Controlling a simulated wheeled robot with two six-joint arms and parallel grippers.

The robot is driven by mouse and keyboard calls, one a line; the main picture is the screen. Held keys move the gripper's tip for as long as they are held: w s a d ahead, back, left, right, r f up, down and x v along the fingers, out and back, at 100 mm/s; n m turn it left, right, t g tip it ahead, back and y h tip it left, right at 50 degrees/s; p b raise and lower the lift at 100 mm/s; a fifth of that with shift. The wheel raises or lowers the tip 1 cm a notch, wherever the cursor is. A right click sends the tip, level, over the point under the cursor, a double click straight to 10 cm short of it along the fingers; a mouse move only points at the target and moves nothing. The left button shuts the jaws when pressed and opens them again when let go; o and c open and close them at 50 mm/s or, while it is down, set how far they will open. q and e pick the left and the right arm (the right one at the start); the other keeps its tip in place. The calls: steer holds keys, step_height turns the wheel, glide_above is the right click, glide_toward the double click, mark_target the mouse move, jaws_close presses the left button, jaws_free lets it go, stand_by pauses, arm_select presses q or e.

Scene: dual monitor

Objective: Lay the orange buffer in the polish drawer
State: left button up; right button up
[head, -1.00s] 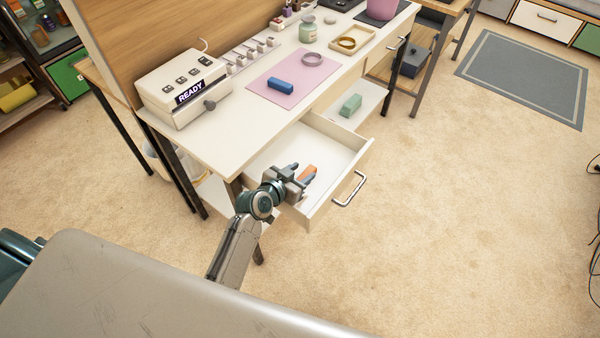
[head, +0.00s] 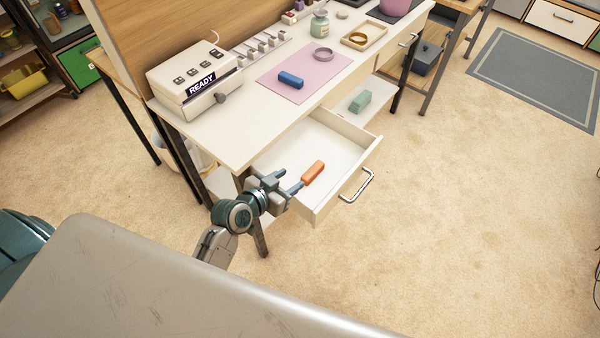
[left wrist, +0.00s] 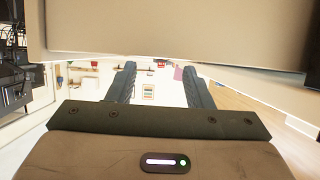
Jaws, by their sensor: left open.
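The orange buffer (head: 313,173) lies in the open polish drawer (head: 335,145), near its front-left part in the head view. My left gripper (head: 292,183) is open, at the drawer's left side, just left of the buffer and apart from most of it. Whether a fingertip still touches the buffer is hard to tell. In the left wrist view the two fingers (left wrist: 158,88) are spread with nothing between them, and the buffer does not show there. My right gripper is not in view.
A green block (head: 360,101) rests on the lower shelf. A READY box (head: 193,80) stands at the bench's left end. The carpet (head: 450,230) right of the drawer is clear.

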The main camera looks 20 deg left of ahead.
arm_select(q)
steer(key=shift+v, duration=1.5)
